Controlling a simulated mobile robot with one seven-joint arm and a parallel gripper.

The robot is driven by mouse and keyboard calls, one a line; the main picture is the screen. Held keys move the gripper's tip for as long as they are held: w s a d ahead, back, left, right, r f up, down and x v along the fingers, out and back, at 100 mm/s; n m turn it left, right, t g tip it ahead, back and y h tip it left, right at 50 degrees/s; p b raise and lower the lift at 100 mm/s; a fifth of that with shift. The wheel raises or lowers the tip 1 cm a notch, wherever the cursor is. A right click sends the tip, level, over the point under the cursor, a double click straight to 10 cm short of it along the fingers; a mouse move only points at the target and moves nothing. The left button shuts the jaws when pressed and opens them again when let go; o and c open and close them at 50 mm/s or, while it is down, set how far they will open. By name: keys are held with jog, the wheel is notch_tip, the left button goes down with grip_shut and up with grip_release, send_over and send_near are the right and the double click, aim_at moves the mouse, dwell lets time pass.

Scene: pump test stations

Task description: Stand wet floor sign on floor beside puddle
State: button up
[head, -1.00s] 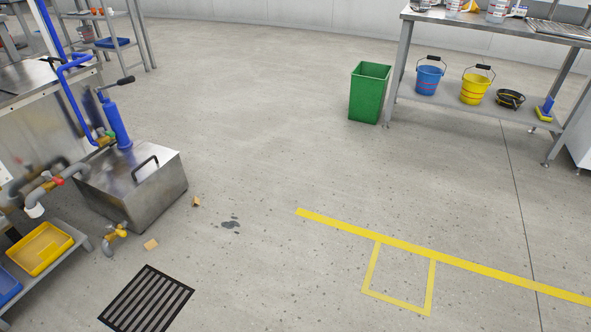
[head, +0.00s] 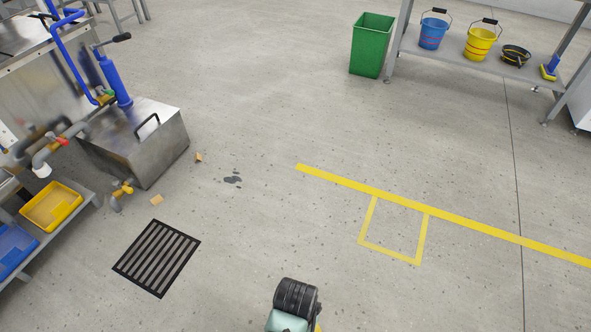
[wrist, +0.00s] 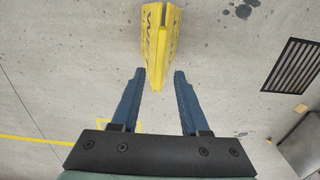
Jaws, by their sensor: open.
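The yellow wet floor sign (wrist: 160,40) is in the wrist view, with dark lettering on one panel; its narrow end reaches in between my fingers. My gripper (wrist: 159,73) is open, one blue finger on each side of the sign, with gaps visible. I cannot tell whether the sign touches the floor. In the head view a dark wet patch (head: 232,179) lies on the floor between the drain and the yellow line. In the wrist view dark spots (wrist: 243,11) lie on the floor right of the sign. My fingers are out of the head view.
A black floor drain (head: 156,258) lies at left, beside a steel tank (head: 140,140) with pipes. Small tan scraps (head: 157,200) lie nearby. A yellow floor line (head: 450,218) crosses the right. A green bin (head: 372,45) and a bench with buckets (head: 480,43) stand behind.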

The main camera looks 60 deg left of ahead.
notch_tip(320, 180, up, 5)
jog(key=shift+f+p, duration=0.2)
jog(key=shift+p, duration=0.6)
